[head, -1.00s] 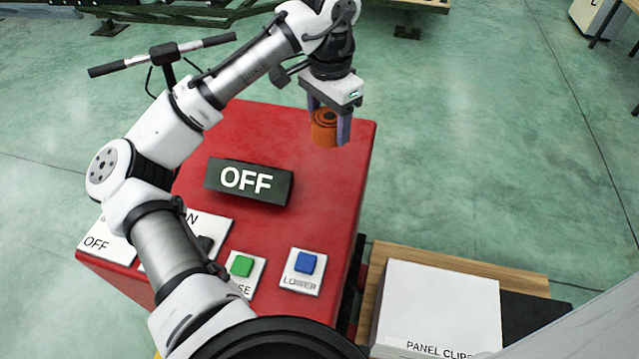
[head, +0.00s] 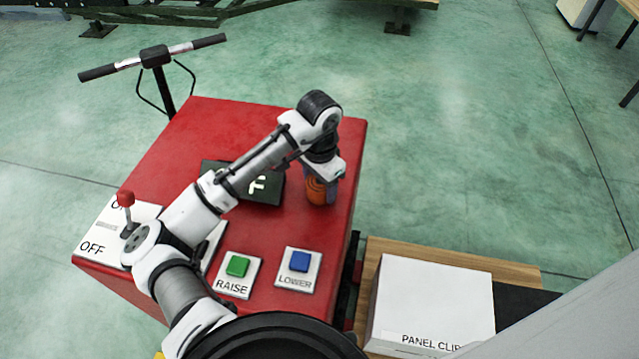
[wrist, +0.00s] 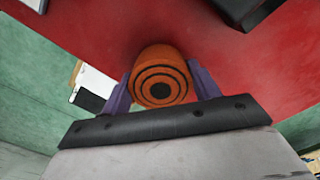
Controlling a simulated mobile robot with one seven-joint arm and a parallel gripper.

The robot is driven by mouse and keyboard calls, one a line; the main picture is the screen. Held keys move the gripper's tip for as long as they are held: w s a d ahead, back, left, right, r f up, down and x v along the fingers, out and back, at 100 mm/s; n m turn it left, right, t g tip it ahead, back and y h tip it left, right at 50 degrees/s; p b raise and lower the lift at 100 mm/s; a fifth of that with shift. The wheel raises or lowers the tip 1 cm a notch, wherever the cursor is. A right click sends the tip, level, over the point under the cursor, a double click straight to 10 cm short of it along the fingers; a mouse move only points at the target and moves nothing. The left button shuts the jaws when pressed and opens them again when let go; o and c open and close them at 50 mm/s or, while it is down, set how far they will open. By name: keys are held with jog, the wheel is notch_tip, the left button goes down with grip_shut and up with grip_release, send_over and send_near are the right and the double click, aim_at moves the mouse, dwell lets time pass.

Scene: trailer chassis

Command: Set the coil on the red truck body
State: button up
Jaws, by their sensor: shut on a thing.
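The orange coil (head: 317,189) has dark rings on its end face. It also shows in the wrist view (wrist: 160,79), between the two purple fingers. My gripper (head: 322,192) is shut on the coil and points down over the right part of the red truck body (head: 190,140). The coil's lower end is at or close to the red top; I cannot tell whether it touches. In the wrist view my gripper (wrist: 160,90) has one finger on each side of the coil, with the red surface behind.
A black sign block (head: 268,188), partly hidden by my arm, lies left of the coil. A green RAISE button (head: 237,266), a blue LOWER button (head: 300,261) and a red-knobbed lever (head: 126,199) are on the top. A white panel clips box (head: 435,300) stands to the right.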

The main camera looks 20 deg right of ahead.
jog(key=shift+f, duration=0.45)
jog(key=shift+f, duration=0.1)
jog(key=o, duration=1.1)
jog(key=shift+f, duration=0.1)
notch_tip(320, 180, up, 12)
jog(key=b, duration=0.1)
jog(key=shift+r+b, duration=0.2)
jog(key=shift+b, duration=0.1)
